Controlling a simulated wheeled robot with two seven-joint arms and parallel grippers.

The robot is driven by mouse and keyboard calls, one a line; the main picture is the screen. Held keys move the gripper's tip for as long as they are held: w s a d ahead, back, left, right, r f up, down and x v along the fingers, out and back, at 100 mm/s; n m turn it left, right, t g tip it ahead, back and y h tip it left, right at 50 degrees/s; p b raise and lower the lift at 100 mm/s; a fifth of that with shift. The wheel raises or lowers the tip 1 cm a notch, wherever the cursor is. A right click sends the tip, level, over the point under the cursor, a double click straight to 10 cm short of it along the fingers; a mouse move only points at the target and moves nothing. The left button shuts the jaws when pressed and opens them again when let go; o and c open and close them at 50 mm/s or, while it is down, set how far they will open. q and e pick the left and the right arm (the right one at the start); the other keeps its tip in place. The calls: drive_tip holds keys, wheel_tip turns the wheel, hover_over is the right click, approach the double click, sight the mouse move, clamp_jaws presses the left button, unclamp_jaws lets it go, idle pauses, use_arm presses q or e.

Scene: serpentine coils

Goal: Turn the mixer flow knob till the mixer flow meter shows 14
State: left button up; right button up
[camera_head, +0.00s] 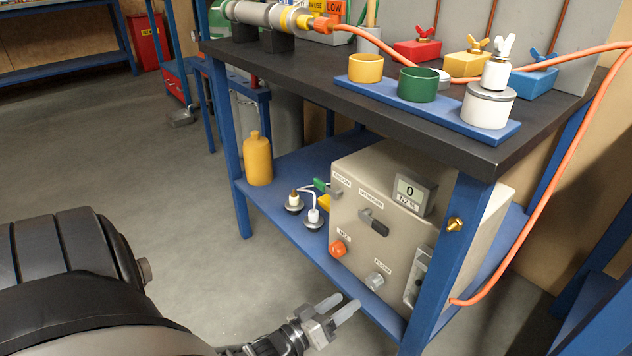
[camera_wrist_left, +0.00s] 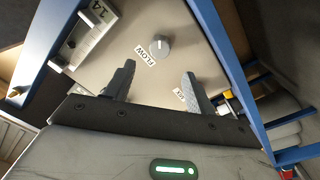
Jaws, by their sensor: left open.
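The grey mixer flow knob (camera_head: 375,281), labelled FLOW, is on the front of the beige mixer box (camera_head: 350,212). It also shows in the left wrist view (camera_wrist_left: 159,45), just beyond the fingertips and between their lines. My left gripper (camera_head: 346,303) is open and empty, in front of the box and below left of the knob in the head view. Both its fingers show in the left wrist view (camera_wrist_left: 159,72). The flow meter (camera_head: 418,278) is partly hidden by the table leg. In the left wrist view the meter (camera_wrist_left: 85,35) carries a "14" mark; its reading cannot be told.
An orange MIX knob (camera_head: 338,248), a dark lever (camera_head: 374,222) and a display (camera_head: 408,191) reading 0 are on the same box. The blue table leg (camera_head: 455,250) stands close right of the knob. A yellow bottle (camera_head: 257,160) stands on the lower shelf. Floor to the left is clear.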

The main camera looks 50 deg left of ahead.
use_arm(q)
drive_tip(key=s+p, duration=0.1)
drive_tip(key=s, duration=0.6)
drive_tip(key=shift+a+f, duration=0.15)
drive_tip(key=shift+a, duration=0.25)
drive_tip(key=shift+s, duration=0.1)
